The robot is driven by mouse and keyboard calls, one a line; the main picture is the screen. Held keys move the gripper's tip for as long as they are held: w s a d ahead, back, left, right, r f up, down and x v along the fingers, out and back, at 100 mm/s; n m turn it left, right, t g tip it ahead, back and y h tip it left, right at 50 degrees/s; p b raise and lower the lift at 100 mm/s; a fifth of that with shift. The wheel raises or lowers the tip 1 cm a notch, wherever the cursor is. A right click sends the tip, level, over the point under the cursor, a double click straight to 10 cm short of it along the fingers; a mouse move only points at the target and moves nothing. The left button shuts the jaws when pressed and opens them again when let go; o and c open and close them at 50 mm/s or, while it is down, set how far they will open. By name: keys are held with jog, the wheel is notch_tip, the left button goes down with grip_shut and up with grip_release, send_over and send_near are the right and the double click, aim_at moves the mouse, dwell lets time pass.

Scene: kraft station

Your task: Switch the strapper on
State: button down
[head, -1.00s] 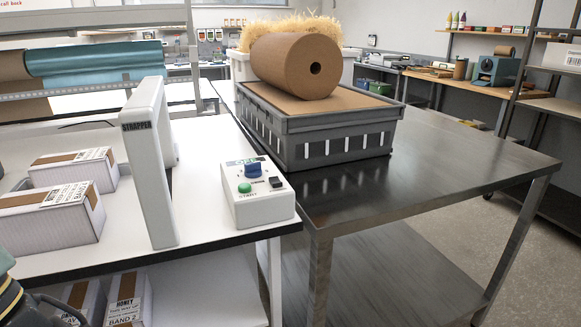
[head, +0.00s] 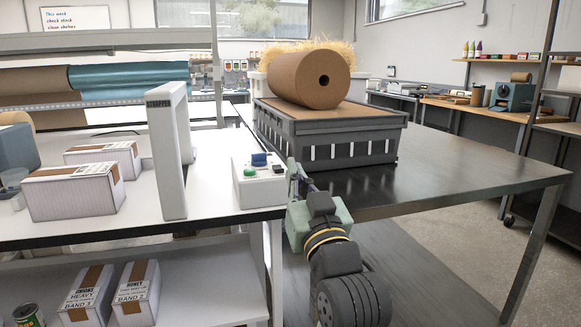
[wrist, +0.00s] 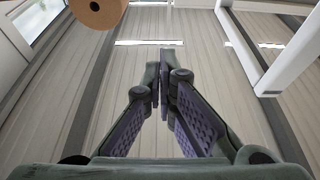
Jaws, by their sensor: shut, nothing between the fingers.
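The strapper (head: 168,150) is a white upright arch with its name on the top, standing on the white bench. Its white control box (head: 258,194) sits to its right at the bench's right end. The box has a green button (head: 250,172), a blue knob (head: 260,159) and a small dark switch (head: 278,169) at its right side. My gripper (head: 293,166) is at the right edge of the box, fingers pointing up; I cannot tell whether it touches. In the wrist view my gripper (wrist: 160,72) is shut and empty. A white frame (wrist: 275,50) stands at right there.
A grey crate (head: 330,146) with a brown paper roll (head: 310,80) on it stands on the dark metal table (head: 450,168) behind my gripper. White cartons (head: 75,194) lie left of the strapper. More cartons (head: 137,292) stand on the lower shelf.

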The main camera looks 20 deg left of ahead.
notch_tip(320, 180, up, 4)
jog(key=p, duration=0.3)
send_over(283, 177)
jog(key=shift+w+a+f, duration=0.1)
jog(key=shift+a+f, duration=0.05)
jog(key=shift+a, duration=0.05)
notch_tip(283, 177, down, 3)
jog(key=shift+d, duration=0.1)
jog(key=shift+f, duration=0.7)
jog(key=f+t+b, duration=0.1)
jog(key=b, duration=0.3)
jog(key=shift+f+y, duration=0.3)
jog(key=shift+d+r+p, duration=0.1)
jog(key=shift+r+p, duration=0.3)
jog(key=shift+r, duration=0.1)
